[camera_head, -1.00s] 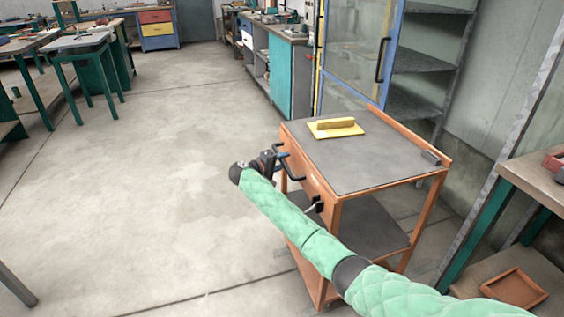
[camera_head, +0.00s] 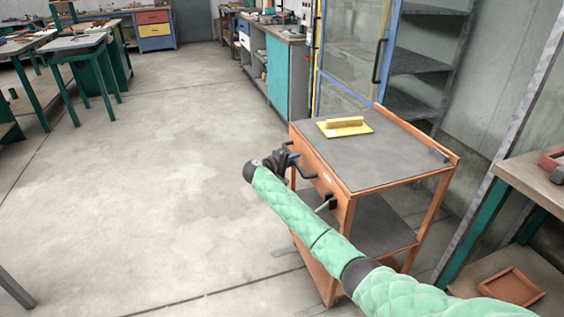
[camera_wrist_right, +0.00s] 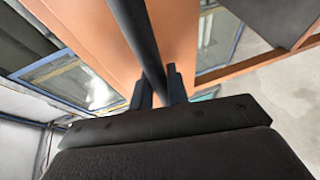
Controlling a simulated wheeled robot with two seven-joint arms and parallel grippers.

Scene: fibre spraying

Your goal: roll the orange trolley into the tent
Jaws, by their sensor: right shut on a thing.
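The orange trolley (camera_head: 437,187) stands right of centre in the head view, with a grey top and a lower shelf. A yellow float-like block (camera_head: 345,126) lies on its top. My right gripper (camera_head: 287,158) is at the trolley's left side, shut on its dark handle bar (camera_head: 303,170). In the right wrist view the two fingers (camera_wrist_right: 160,88) close around the dark bar (camera_wrist_right: 138,35), with the orange panel (camera_wrist_right: 88,38) behind it. My left gripper is not in view. No tent can be made out.
A blue-framed glass cabinet (camera_head: 350,45) and grey shelves stand behind the trolley. A workbench (camera_head: 540,172) is close on the right, with an orange tray (camera_head: 510,287) low down. Green-legged tables (camera_head: 85,48) stand far left. The floor (camera_head: 140,190) at centre left is clear.

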